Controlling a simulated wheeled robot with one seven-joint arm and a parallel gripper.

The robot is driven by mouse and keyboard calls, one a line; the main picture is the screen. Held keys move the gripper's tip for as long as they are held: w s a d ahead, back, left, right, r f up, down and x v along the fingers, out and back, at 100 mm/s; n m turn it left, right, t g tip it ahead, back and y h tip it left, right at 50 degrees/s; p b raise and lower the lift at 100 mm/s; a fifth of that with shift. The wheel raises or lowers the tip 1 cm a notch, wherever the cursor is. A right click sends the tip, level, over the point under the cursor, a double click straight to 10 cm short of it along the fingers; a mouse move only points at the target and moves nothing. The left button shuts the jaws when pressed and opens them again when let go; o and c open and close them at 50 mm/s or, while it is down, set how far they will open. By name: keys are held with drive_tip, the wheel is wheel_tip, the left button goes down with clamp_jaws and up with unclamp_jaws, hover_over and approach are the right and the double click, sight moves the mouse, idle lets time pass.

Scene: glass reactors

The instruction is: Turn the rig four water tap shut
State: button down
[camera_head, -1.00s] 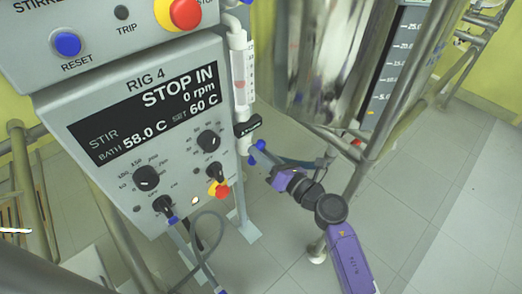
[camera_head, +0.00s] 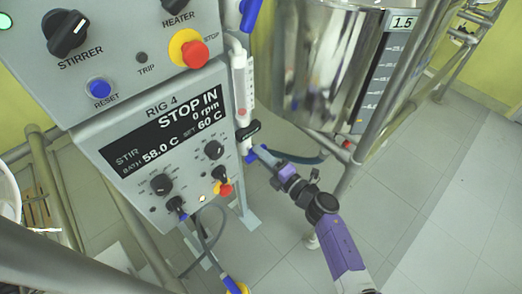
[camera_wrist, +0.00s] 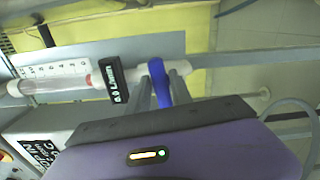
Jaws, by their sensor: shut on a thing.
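The rig four water tap has a blue lever (camera_wrist: 160,84) on the white pipe below the flow tube. In the wrist view it lies between my two fingers and roughly across the pipe. My gripper (camera_wrist: 160,92) is shut on this lever. In the head view my gripper (camera_head: 258,153) is at the pipe, right of the Rig 4 panel (camera_head: 131,171). Little of the blue lever (camera_head: 252,157) shows there, as my fingers cover part of it. A black tag (camera_wrist: 113,80) marked L/min sits on the pipe beside the tap.
The clear flow tube (camera_head: 243,85) rises above the tap. Another blue handle (camera_head: 249,14) is higher on the piping. A steel vessel (camera_head: 330,70) and metal frame posts (camera_head: 385,100) stand to the right. Panel knobs and a red button (camera_head: 225,190) are close left. Floor at right is clear.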

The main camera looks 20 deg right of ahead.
drive_tip(key=shift+d+m+p, duration=0.1)
drive_tip(key=shift+m+p, duration=0.25)
drive_tip(key=shift+m, duration=0.25)
drive_tip(key=shift+f, duration=0.1)
drive_tip(key=c, duration=1.3)
unclamp_jaws()
drive_tip(key=shift+s, duration=0.1)
drive_tip(key=shift+p+v, duration=0.4)
drive_tip(key=shift+v, duration=3.45)
drive_tip(key=shift+m, duration=0.3)
